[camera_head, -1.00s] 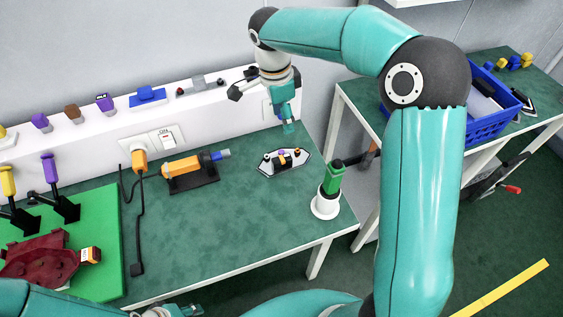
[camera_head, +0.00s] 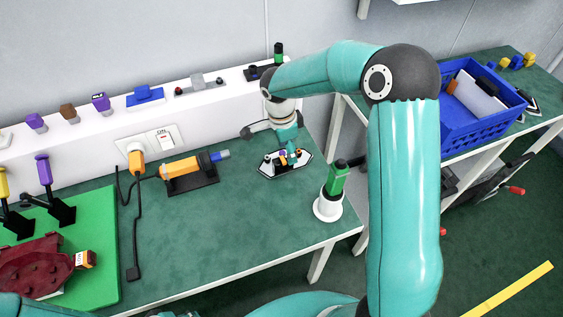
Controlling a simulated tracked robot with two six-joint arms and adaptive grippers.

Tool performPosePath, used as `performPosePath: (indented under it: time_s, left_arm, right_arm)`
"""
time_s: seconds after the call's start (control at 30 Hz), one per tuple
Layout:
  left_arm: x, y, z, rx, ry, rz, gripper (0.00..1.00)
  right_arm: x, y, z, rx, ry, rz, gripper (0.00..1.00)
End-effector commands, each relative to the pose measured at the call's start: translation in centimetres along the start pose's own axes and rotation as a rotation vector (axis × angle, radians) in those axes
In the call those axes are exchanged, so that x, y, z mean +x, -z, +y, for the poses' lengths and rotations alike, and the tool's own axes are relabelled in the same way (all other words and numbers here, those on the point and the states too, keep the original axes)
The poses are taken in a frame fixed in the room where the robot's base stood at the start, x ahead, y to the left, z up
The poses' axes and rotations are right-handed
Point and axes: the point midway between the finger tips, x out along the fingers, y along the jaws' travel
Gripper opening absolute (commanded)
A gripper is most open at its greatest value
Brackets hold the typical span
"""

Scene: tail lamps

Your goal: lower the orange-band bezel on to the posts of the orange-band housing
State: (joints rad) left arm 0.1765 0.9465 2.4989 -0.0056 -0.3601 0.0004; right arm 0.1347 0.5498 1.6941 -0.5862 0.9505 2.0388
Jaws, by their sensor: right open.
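A white, dark-edged lamp housing (camera_head: 268,171) with small coloured parts and posts on it lies on the green table. I cannot make out an orange band on it. My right gripper (camera_head: 289,154) is open, pointing down at the middle of this housing and partly covering it; I cannot tell whether it touches. A dark red, lens-like piece (camera_head: 32,266) with an orange-and-white block at its right end lies on the green board; I cannot tell whether it is the bezel. Only a sliver of my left gripper (camera_head: 178,314) shows at the bottom edge.
An orange tool on a black stand (camera_head: 190,178) is left of the housing. A white ledge (camera_head: 215,108) runs behind. A blue crate (camera_head: 485,130) is on the right table. The front middle of the table is clear.

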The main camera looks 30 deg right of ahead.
Motion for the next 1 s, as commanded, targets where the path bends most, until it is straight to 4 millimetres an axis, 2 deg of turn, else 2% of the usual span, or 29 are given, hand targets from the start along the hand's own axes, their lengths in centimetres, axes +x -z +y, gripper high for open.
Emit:
performPosePath:
  time_s: [0.17,0.4,0.5,0.77,1.0]
  left_arm:
    - [-0.4,0.0,0.1,0.0,0.0,0.0,0.4]
    - [-1.3,0.0,0.5,0.0,0.0,0.0,0.4]
    - [-1.4,0.0,0.5,0.0,0.0,0.0,0.4]
    - [-1.3,0.0,0.5,0.0,0.0,0.0,0.4]
    - [-1.3,0.0,0.5,0.0,0.0,0.0,0.4]
  right_arm:
    - [1.0,-0.1,-0.2,-0.001,-0.002,0.001,0.58]
    - [4.4,-0.3,-0.7,0.0,-0.003,0.0,0.58]
    - [5.2,-0.2,-0.7,0.0,-0.001,0.001,0.58]
    - [5.5,-0.3,-0.8,0.0,0.001,0.0,0.58]
    - [5.4,-0.3,-0.8,0.0,0.001,0.0,0.18]
